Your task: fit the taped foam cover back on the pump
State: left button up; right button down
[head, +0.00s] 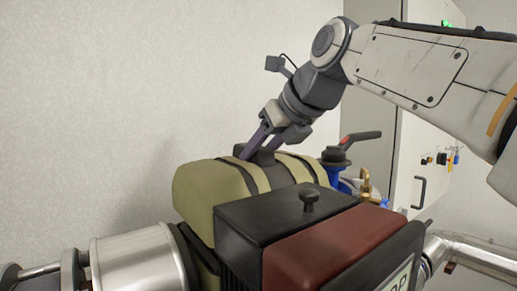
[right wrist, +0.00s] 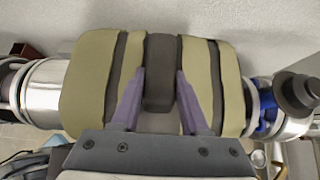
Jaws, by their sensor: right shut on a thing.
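The foam cover (head: 205,190) is a pale olive, rounded shell with dark bands of tape around it and a dark grip block on top. It lies in line with the silver pipework, behind a black and red box. My right gripper (head: 262,150) comes down from the upper right and is shut on the dark block (right wrist: 160,88). In the right wrist view the cover (right wrist: 88,85) spans between silver pipe parts on both sides. The pump under it is hidden, so I cannot tell if the cover is fully seated. My left gripper is not in view.
The black box with a red top (head: 325,245) and a knob (head: 309,198) stands in front of the cover. A silver pipe (head: 140,265) runs left. A grey cabinet (head: 415,150) stands behind right; a wall is behind.

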aim_at(266, 166)
jog(key=shift+f, duration=0.25)
jog(key=shift+w+f+b, duration=0.1)
jog(key=shift+f+b, duration=0.85)
jog(key=shift+f, duration=0.1)
jog(key=shift+f+b, duration=0.65)
jog(key=shift+f, duration=0.05)
grip_release()
dwell(0.4)
